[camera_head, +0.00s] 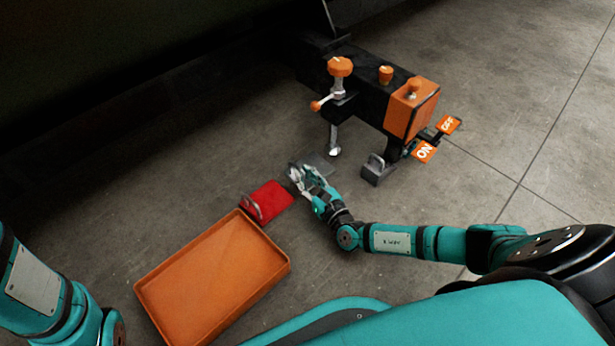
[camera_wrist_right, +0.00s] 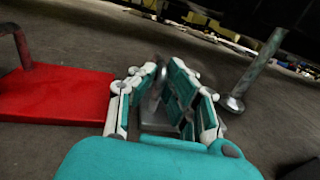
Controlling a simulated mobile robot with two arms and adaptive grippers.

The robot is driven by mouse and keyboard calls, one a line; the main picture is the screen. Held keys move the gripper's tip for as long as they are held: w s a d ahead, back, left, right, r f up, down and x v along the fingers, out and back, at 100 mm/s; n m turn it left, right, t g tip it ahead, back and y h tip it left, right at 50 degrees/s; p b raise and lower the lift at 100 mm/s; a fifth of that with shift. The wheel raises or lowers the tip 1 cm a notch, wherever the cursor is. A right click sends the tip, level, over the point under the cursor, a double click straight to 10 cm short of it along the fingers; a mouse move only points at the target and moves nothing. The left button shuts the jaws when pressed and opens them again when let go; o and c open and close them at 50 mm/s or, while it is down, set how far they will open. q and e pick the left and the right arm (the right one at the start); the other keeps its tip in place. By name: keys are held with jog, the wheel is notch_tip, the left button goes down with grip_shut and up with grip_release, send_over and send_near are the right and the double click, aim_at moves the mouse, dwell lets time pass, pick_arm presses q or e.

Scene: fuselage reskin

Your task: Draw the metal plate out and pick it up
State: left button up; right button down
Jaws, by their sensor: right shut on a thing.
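The grey metal plate (camera_head: 322,164) lies on the floor beside the foot of the orange-knobbed clamp, partly hidden by my right gripper. My right gripper (camera_head: 301,176) is shut on the plate's upright handle. In the right wrist view the fingers (camera_wrist_right: 163,90) close on either side of the handle, and part of the metal plate (camera_wrist_right: 158,118) shows low between them. The plate appears flat at floor level; I cannot tell whether it is lifted. My left gripper is not in view; only part of that arm shows at the lower left.
A red plate with a handle (camera_head: 271,201) lies left of my right gripper. An empty orange tray (camera_head: 212,275) is nearer me. A dark machine with an orange box (camera_head: 411,108) and ON/OFF signs (camera_head: 425,151) stands behind. A grey handled block (camera_head: 377,172) sits to the right.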

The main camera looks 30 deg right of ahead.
jog(key=c, duration=1.3)
grip_release()
jog(key=s, duration=0.4)
jog(key=s+d, duration=0.1)
jog(key=s, duration=0.7)
jog(key=shift+d, duration=0.25)
